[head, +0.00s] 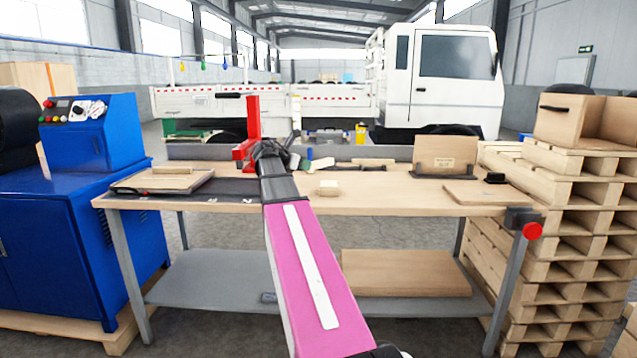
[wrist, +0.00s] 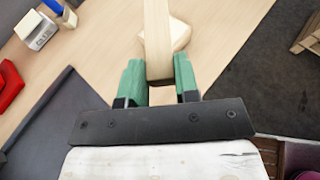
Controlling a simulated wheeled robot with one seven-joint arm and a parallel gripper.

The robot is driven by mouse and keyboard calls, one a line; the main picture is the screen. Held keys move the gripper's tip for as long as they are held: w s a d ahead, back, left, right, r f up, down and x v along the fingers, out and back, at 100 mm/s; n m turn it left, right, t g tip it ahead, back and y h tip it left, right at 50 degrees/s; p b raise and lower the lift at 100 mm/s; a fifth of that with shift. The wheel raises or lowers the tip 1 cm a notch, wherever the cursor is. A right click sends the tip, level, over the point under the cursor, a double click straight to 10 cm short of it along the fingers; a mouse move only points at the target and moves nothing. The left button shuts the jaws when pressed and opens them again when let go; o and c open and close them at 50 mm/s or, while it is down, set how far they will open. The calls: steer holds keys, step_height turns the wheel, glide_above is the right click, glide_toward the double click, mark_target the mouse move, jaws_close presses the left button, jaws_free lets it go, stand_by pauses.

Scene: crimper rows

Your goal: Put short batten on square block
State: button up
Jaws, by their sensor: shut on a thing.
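My gripper (wrist: 160,82) has green fingertips shut on a pale wooden batten (wrist: 157,45), which runs away from the fingers toward the top of the wrist view. A light wooden square block (wrist: 180,32) lies on the table past the fingers, partly hidden behind the batten. In the head view the square block (head: 328,189) sits near the middle of the bench, to the right of my arm. I cannot tell whether batten and block touch.
The wooden bench (head: 400,195) has clear room right of the block. A red stand (head: 252,125) and dark mat (head: 235,190) are at left. A flat board (head: 488,193) lies at the right end.

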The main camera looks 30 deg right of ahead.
steer(key=shift+w+d+f, duration=0.25)
steer(key=shift+d+f, duration=0.8)
steer(key=shift+f, duration=0.25)
steer(key=shift+w+d+f, duration=0.3)
steer(key=shift+d+f, duration=0.7)
steer(key=shift+f, duration=0.3)
steer(key=shift+w+d+f, duration=0.25)
steer(key=shift+d+f, duration=0.8)
steer(key=shift+f, duration=0.25)
steer(key=o, duration=0.9)
steer(key=shift+f, duration=0.15)
steer(key=shift+s+a+r, duration=0.1)
steer(key=shift+a+r, duration=0.15)
steer(key=shift+a, duration=0.05)
steer(key=v, duration=1.1)
steer(key=shift+a+r, duration=0.1)
steer(key=shift+a, duration=0.05)
